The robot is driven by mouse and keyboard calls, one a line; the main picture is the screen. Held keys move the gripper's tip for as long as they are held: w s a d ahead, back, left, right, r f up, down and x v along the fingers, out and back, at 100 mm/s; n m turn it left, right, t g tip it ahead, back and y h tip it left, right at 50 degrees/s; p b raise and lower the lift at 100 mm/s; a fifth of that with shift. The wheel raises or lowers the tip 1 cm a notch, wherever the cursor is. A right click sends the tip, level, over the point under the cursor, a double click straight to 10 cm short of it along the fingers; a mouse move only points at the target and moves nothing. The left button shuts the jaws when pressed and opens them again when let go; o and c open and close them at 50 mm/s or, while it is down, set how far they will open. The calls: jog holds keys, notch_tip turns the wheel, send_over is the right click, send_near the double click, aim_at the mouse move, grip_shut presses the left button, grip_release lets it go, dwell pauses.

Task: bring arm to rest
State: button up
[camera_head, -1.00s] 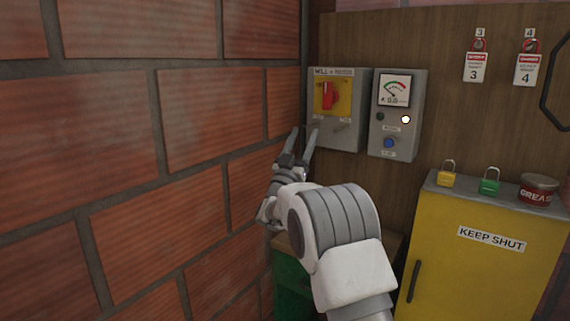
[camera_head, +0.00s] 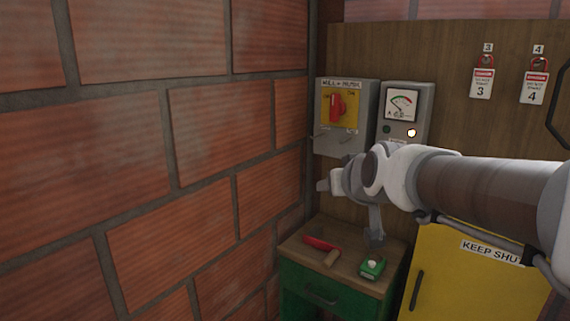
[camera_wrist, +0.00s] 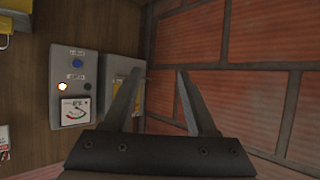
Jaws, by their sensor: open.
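My gripper (camera_wrist: 161,72) is open in the wrist view, its two fingers spread with nothing between them. Past the fingers are the brick wall and the corner beside the grey switch box, seen upside down. In the head view my arm (camera_head: 480,188) reaches in from the right, with its wrist (camera_head: 350,180) below the switch box (camera_head: 343,142) and above the bench. The fingers cannot be made out clearly there. The switch box has a red rotary handle (camera_head: 338,107) on a yellow plate. My arm hides the lower part of the gauge box (camera_head: 402,103).
A brick wall (camera_head: 180,120) runs along the left. Below my wrist a bench (camera_head: 346,272) with a green front carries a red-and-wood tool (camera_head: 320,243) and a green object (camera_head: 372,268). A yellow cabinet (camera_head: 455,285) stands right, partly hidden by my arm. Tags hang on the board.

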jog(key=s+d+f+g, duration=0.1)
jog(key=s+f+g, duration=0.1)
jog(key=s, duration=0.6)
jog(key=s+d+f+m+g+h+p, duration=0.1)
jog(key=s+f+g, duration=0.1)
jog(key=s+f, duration=0.2)
jog(key=s+d+f+g+p, duration=0.1)
jog(key=s+f, duration=0.3)
jog(key=s, duration=0.7)
jog(key=shift+s+d+g+h, duration=0.35)
jog(key=shift+d+g, duration=0.25)
jog(key=shift+g, duration=0.3)
